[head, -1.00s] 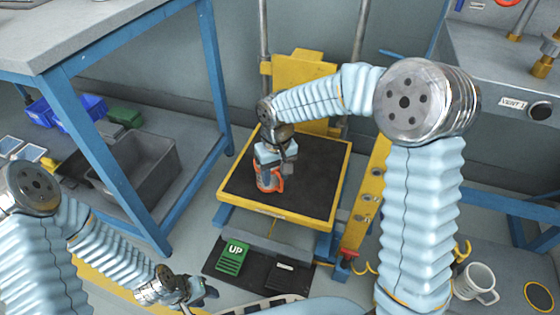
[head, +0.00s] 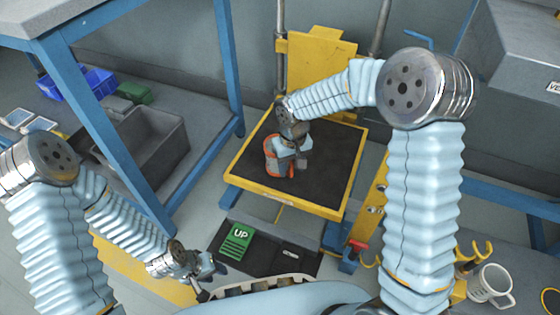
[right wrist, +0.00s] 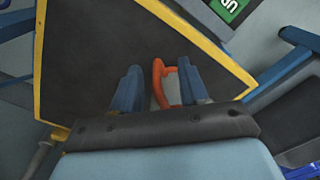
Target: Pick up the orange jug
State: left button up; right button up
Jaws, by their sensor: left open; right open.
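The orange jug (head: 272,157) stands on the black top of the yellow-edged lift platform (head: 240,180), near its left side. In the head view my right gripper (head: 297,163) is at the jug's right side and partly hides it. In the right wrist view the jug's orange handle and part of a grey body (right wrist: 160,76) show between the two open blue fingers (right wrist: 160,92). I cannot tell whether the fingers touch it. My left gripper (head: 205,268) is open and empty, low at the left, away from the platform.
A white mug (head: 490,285) is at the lower right. The platform's right part is clear.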

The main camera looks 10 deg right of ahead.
jog(key=f, duration=0.3)
jog(key=shift+w+d+f+b, duration=0.15)
jog(key=shift+w+f+b, duration=0.1)
jog(key=shift+f+b, duration=0.15)
jog(key=shift+r, duration=0.1)
grip_shut()
